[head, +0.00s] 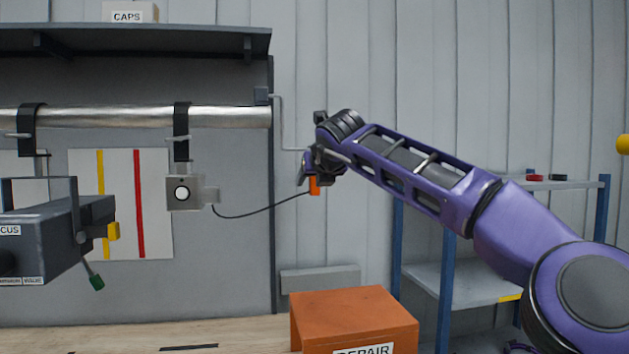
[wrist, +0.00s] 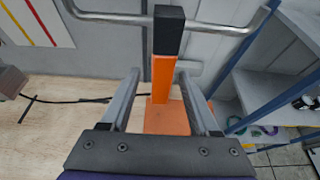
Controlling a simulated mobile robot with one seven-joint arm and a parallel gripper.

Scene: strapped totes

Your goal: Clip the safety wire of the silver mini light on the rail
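The silver mini light (head: 185,193) hangs below the silver rail (head: 225,117) on a black clamp (head: 181,130), in the left part of the head view. Its thin black safety wire (head: 255,214) sags from the light's right side and rises to an orange end piece (head: 314,186) at my gripper (head: 312,168). In the wrist view, this orange piece (wrist: 163,78) with a black tip (wrist: 168,30) lies between the two fingers of my gripper (wrist: 160,78), held up in the air. The exact finger contact is unclear. The wire (wrist: 80,99) runs off to the left.
A dark lamp (head: 60,232) hangs from another clamp (head: 30,130) at the left. A dark shelf (head: 150,42) is above the rail. An orange box labelled REPAIR (head: 350,310) stands on the wooden bench (head: 130,338) below my gripper. Blue-framed shelving (head: 447,275) is at the right.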

